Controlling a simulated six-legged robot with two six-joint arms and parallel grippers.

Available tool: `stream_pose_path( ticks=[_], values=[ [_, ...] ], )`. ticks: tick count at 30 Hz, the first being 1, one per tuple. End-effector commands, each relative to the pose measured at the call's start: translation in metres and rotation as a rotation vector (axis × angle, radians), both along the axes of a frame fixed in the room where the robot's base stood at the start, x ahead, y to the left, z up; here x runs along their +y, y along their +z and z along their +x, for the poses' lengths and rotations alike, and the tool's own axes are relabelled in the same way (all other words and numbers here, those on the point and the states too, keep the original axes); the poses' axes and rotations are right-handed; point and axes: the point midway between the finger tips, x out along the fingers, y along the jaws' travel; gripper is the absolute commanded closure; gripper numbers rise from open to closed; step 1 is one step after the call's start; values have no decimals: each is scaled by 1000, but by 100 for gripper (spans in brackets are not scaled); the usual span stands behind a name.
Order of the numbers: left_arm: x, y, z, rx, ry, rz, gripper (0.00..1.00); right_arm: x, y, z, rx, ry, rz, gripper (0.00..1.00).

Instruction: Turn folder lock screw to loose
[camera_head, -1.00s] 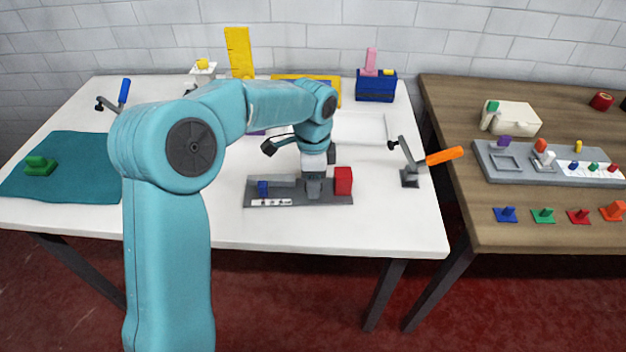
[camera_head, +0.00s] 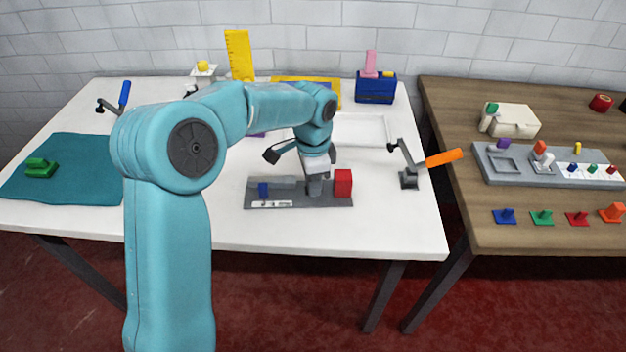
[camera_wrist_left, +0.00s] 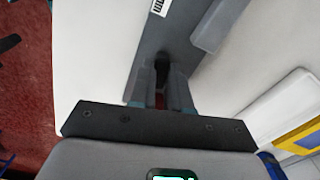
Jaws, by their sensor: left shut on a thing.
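The grey folder base (camera_head: 298,201) lies on the white table, with a blue block (camera_head: 263,189) at its left end and a red block (camera_head: 343,182) at its right end. My left gripper (camera_head: 314,188) points down at the base, just left of the red block. In the left wrist view the gripper (camera_wrist_left: 162,85) is shut on a small dark part standing over the grey base (camera_wrist_left: 165,30). I take this part to be the lock screw; the fingers hide most of it. My right gripper is not in view.
A clamp with an orange handle (camera_head: 443,158) stands right of the base. A blue-handled clamp (camera_head: 124,93) and a teal mat (camera_head: 75,175) are at the left. A blue box (camera_head: 375,88) is at the back. A wooden table (camera_head: 540,230) stands to the right.

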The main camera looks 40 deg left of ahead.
Motion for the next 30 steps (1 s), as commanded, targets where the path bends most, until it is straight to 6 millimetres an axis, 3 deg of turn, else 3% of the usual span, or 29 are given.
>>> stream_pose_path(
  ticks=[30],
  values=[
    [0, 0, 0, -1, 941, 0, 100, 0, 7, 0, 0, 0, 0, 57]
  ],
)
